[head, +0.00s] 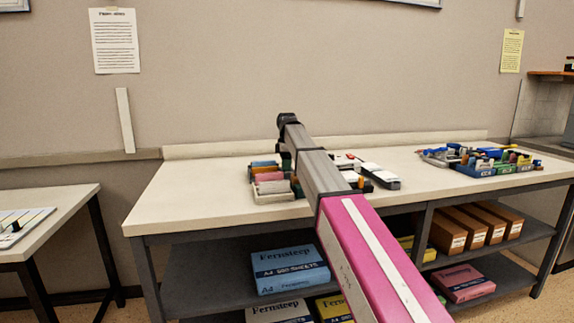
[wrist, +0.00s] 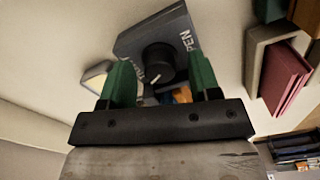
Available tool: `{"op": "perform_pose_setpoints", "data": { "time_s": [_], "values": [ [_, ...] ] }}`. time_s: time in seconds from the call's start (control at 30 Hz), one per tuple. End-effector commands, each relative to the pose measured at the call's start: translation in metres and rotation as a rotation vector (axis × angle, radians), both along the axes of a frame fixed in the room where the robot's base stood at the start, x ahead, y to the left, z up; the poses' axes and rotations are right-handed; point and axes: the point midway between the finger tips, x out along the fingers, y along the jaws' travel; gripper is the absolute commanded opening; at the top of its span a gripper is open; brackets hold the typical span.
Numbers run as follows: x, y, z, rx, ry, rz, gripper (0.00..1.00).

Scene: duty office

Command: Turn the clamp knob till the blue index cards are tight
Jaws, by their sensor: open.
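The clamp knob (wrist: 159,63) shows in the wrist view as a round black knob with a white pointer line. It sits on a dark grey housing (wrist: 135,42) with white lettering, partly legible as "PEN". My gripper (wrist: 158,66) is open, with one green finger on each side of the knob in the picture; I cannot tell whether they touch it. A small orange and blue patch (wrist: 182,95) shows between the fingers below the knob; I cannot tell whether it is the blue index cards. In the head view my arm hides the gripper and the knob.
The cream worktop (head: 200,188) holds a tray of coloured blocks (head: 273,189) left of my arm and a grey-and-white item (head: 381,176) to its right. Blue and green bins (head: 478,165) stand further right. The worktop's left end is clear. Paper packs (head: 289,270) lie below.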

Motion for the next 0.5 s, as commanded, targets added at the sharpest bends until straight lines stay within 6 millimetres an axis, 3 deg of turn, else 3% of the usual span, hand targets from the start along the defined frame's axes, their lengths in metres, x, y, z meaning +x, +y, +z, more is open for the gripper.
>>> {"op": "perform_pose_setpoints", "data": {
  "time_s": [0.17,0.5],
  "values": [
    [0.001,0.000,0.012,0.000,-0.001,0.000,0.57],
    [0.002,0.000,0.073,0.001,-0.002,0.000,0.57]
  ]
}}
